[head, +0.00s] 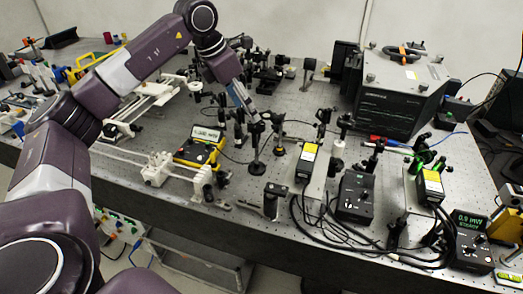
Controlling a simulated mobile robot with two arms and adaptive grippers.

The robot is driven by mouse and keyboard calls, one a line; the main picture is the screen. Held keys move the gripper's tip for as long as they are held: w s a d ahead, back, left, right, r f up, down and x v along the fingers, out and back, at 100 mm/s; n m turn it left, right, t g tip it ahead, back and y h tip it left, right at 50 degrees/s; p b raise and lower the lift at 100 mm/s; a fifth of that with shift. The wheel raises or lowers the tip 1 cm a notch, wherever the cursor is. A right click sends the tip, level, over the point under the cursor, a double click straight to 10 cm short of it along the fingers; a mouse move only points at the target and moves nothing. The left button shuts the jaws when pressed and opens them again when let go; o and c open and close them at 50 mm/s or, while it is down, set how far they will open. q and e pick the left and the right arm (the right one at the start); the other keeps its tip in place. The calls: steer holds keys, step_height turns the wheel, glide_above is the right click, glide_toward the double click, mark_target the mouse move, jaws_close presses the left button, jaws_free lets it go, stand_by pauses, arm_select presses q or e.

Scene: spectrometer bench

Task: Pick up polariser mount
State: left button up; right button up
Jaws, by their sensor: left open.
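My left gripper (246,108) reaches down from the upper middle over the optical bench. Its fingers are open, and their tips are close to several small black post mounts. One black post mount (256,148) stands upright on a round base just below the fingertips. Another post mount (279,137) stands just to its right. I cannot tell which of these is the polariser mount, or whether the fingers touch one. Nothing is seen held. My right gripper is not in view.
A yellow-edged meter (200,146) lies left of the posts. A large dark grey instrument box (397,92) stands at the back right. Black boxes (356,198) and loose cables (335,236) crowd the front right. The perforated bench top (178,215) has bare patches near its front edge.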

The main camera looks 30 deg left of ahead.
mark_target(256, 125)
arm_select(q)
steer(key=shift+w+d+f, duration=0.25)
steer(key=shift+w+f, duration=0.75)
steer(key=shift+f, duration=0.05)
steer(key=shift+s+f+p, duration=0.2)
steer(key=shift+f+p, duration=0.05)
steer(key=shift+p, duration=0.15)
steer(key=shift+s+d+f+p, duration=0.4)
steer(key=shift+f+p, duration=0.15)
steer(key=shift+p, duration=0.2)
steer(key=x, duration=0.4)
steer(key=shift+w+r+p, duration=0.15)
steer(key=shift+w+p, duration=0.15)
steer(key=shift+p, duration=0.1)
steer(key=shift+s, duration=0.15)
steer(key=c, duration=1.3)
jaws_close()
steer(key=shift+w+r, duration=0.1)
steer(key=shift+w, duration=0.1)
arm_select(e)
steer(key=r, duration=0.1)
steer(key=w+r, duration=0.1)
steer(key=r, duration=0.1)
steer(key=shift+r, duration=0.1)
